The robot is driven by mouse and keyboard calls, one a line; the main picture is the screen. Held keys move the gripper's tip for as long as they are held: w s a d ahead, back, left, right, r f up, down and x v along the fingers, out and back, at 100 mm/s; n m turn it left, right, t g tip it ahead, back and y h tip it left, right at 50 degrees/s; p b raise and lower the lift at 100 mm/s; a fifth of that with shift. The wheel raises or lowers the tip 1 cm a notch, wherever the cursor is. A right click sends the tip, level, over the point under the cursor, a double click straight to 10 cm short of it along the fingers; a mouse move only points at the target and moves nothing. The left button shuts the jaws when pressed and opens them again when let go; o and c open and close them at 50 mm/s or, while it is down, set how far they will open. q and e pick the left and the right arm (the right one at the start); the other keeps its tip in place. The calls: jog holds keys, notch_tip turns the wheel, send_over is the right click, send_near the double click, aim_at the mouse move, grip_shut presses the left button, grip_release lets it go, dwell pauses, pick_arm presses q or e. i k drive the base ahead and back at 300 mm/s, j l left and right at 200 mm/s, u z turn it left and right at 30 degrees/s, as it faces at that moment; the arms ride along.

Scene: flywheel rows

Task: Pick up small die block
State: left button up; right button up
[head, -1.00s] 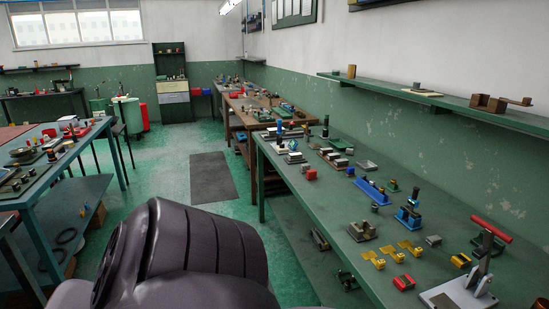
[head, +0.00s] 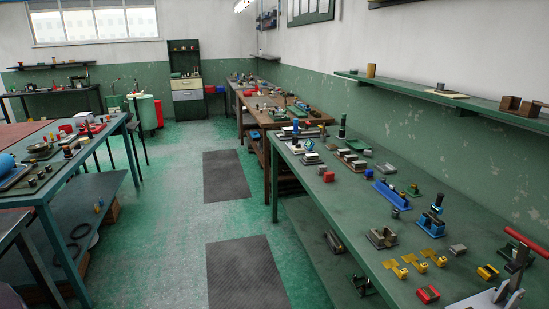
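Neither of my grippers shows in the head view. Several small blocks stand on the long green bench (head: 330,215) at the right. A small grey block (head: 458,250) lies on its right part. A dark metal block on a base plate (head: 382,238) stands left of it. A small dark block (head: 395,212) lies in front of the blue fixture (head: 392,194). I cannot tell which of these is the small die block.
Yellow brackets (head: 416,263), a red block (head: 428,293) and a lever press (head: 515,268) crowd the near bench end. A wall shelf (head: 440,98) hangs above. Another bench (head: 75,160) stands left. The floor aisle with dark mats (head: 245,272) is clear.

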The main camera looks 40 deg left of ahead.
aim_at(311, 156)
jog(key=u, duration=1)
jog(key=z, duration=1.65)
jog(key=u, duration=1.65)
jog(key=z, duration=0.6)
jog(key=i+j+z, duration=0.15)
jog(key=j+z, duration=0.25)
jog(key=i+j+z, duration=0.15)
jog(key=j+z, duration=0.25)
jog(key=l, duration=0.1)
